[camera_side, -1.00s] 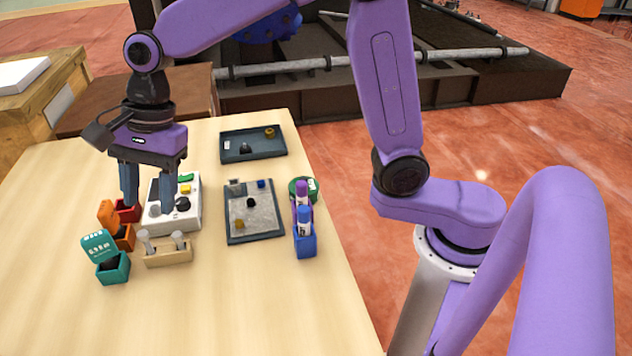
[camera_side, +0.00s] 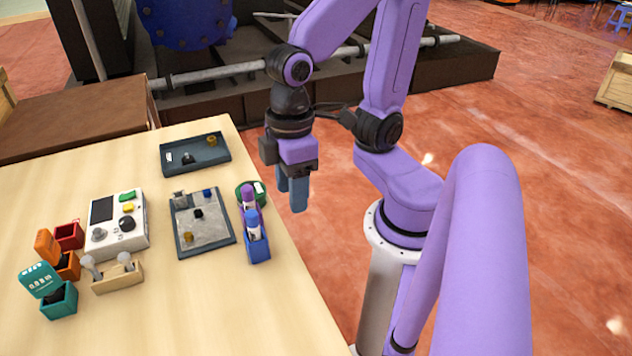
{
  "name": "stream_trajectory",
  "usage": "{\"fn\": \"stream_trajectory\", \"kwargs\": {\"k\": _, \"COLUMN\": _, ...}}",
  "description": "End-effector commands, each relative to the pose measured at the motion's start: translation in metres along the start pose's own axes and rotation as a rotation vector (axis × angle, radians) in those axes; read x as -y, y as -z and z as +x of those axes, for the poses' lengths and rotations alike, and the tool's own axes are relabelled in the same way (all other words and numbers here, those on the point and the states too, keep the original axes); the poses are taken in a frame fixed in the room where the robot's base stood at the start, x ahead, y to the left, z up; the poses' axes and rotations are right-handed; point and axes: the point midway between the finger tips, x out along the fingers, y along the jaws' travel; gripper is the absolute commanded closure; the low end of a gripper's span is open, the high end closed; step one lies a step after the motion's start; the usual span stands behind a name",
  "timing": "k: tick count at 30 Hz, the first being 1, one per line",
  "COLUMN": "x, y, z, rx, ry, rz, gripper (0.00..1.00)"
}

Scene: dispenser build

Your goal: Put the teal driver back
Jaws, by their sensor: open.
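A teal box (camera_side: 60,302) with a raised teal lid (camera_side: 39,279) stands at the table's front left. Something dark lies inside it. I cannot make out a separate teal driver. A blue holder (camera_side: 258,250) at the right edge of the table holds upright pieces with purple (camera_side: 249,193) and blue (camera_side: 252,217) tops.
An orange box (camera_side: 66,268) and a red box (camera_side: 69,235) stand behind the teal one. Nearby are a wooden stand (camera_side: 118,281) and a white control panel (camera_side: 117,229). A grey-topped tray (camera_side: 203,231), a dark tray (camera_side: 195,153) and a green round container (camera_side: 261,188) lie further right. The table's front is clear.

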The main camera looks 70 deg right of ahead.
Motion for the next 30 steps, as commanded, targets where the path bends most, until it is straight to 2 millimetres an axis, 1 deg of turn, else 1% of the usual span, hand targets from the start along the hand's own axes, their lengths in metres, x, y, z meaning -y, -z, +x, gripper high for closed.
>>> {"fn": "stream_trajectory", "kwargs": {"k": 1, "x": 0.0, "y": -0.013, "z": 0.002, "rx": 0.005, "ry": -0.006, "rz": -0.069, "gripper": 0.5}}
{"fn": "stream_trajectory", "kwargs": {"k": 3, "x": 0.001, "y": -0.027, "z": 0.004, "rx": 0.01, "ry": -0.013, "rz": -0.154, "gripper": 0.5}}
{"fn": "stream_trajectory", "kwargs": {"k": 6, "x": 0.001, "y": -0.039, "z": 0.006, "rx": 0.017, "ry": -0.021, "rz": -0.236, "gripper": 0.5}}
{"fn": "stream_trajectory", "kwargs": {"k": 9, "x": 0.001, "y": -0.045, "z": 0.007, "rx": 0.02, "ry": -0.024, "rz": -0.274, "gripper": 0.5}}
{"fn": "stream_trajectory", "kwargs": {"k": 30, "x": 0.002, "y": -0.045, "z": 0.007, "rx": 0.021, "ry": -0.024, "rz": -0.278, "gripper": 0.5}}
